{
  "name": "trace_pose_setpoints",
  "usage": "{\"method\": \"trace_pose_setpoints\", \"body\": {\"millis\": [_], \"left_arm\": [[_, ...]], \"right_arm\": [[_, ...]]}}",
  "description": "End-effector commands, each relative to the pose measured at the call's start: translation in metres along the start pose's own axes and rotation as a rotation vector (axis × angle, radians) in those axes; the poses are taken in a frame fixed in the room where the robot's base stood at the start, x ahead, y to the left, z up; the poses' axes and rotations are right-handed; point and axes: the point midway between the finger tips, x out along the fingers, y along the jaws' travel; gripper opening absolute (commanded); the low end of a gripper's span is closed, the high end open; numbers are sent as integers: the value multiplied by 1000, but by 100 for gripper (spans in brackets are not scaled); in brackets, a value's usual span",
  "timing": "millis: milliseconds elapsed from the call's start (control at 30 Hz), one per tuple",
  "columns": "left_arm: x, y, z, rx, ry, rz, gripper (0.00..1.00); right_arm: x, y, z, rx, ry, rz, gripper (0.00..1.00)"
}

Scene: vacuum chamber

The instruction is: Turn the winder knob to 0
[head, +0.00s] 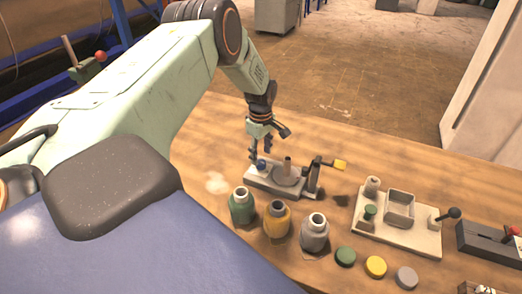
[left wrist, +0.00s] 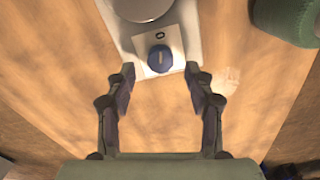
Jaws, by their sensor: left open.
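The winder (head: 273,181) is a pale base on the wooden table with a round disc, an upright post and a crank with a yellow handle. Its small blue winder knob (head: 262,163) is at the left end. In the left wrist view the knob (left wrist: 160,59) sits on a white plate with a "0" mark above it. A light line on the knob lies roughly in line with the mark. My left gripper (head: 260,153) is pointing down just above the knob. Its fingers (left wrist: 160,78) are open, apart, with nothing between them. My right gripper is not in view.
Green (head: 242,206), yellow (head: 277,219) and grey (head: 314,233) jars stand in front of the winder. Loose coloured lids (head: 375,267) lie nearby. A cream tray (head: 420,242) with small parts and a dark lever box (head: 488,244) are at the right.

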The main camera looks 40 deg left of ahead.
Motion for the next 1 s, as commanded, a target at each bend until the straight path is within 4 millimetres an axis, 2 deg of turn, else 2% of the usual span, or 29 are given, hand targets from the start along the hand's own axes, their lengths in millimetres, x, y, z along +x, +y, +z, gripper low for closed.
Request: {"method": "trace_pose_setpoints", "body": {"millis": [33,200,400,600,1000], "left_arm": [[-12,1,0,0,-1,4,54],[-46,1,0,0,-1,5,54],[-74,1,0,1,1,4,54],[-84,1,0,0,1,2,54],[-84,1,0,0,1,2,54]], "right_arm": [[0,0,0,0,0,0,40],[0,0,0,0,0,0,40],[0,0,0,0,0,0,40],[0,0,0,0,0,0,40],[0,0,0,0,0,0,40]]}}
